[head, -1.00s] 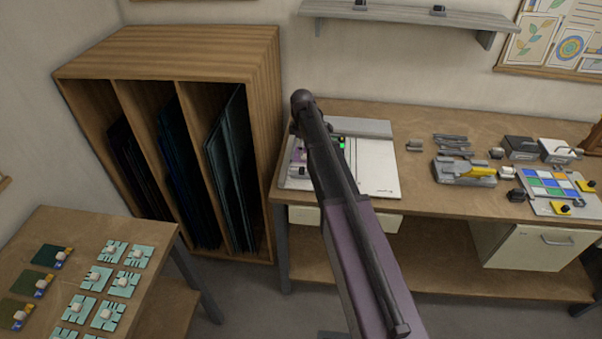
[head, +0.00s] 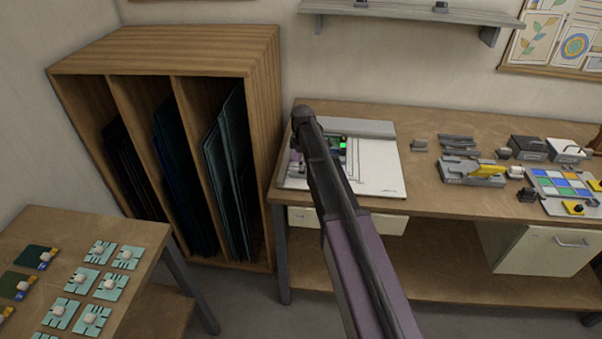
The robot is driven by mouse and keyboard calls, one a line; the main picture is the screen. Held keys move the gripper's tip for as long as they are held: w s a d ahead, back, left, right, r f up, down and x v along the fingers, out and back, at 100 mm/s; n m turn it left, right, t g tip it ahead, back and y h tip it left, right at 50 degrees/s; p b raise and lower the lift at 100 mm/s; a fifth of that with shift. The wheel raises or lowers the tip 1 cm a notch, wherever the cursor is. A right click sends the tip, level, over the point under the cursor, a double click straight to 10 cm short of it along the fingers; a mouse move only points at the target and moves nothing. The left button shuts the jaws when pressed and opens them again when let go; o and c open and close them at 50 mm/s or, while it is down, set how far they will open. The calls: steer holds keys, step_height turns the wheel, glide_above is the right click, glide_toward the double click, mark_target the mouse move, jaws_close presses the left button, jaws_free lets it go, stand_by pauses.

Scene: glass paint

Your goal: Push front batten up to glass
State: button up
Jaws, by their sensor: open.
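The white work board (head: 378,175) lies on the left end of the long bench, with a grey strip (head: 365,129) along its back edge. Thin dark lines run across its face. My arm crosses in front of it and hides much of its left half. My gripper (head: 300,169) is low over the board's left part, mostly behind my arm; the little that shows fits open jaws. A green light shows beside the arm. I cannot make out the front batten or the glass, nor whether the gripper touches either.
Tools, a yellow-and-grey device (head: 473,172) and a tray of coloured tiles (head: 560,185) stand right of the board. A wooden rack (head: 262,150) with dark sheets stands to the left. A side table (head: 50,225) holds several small glass pieces.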

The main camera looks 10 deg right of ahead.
steer(key=shift+f+b, duration=1.2)
steer(key=shift+f, duration=0.3)
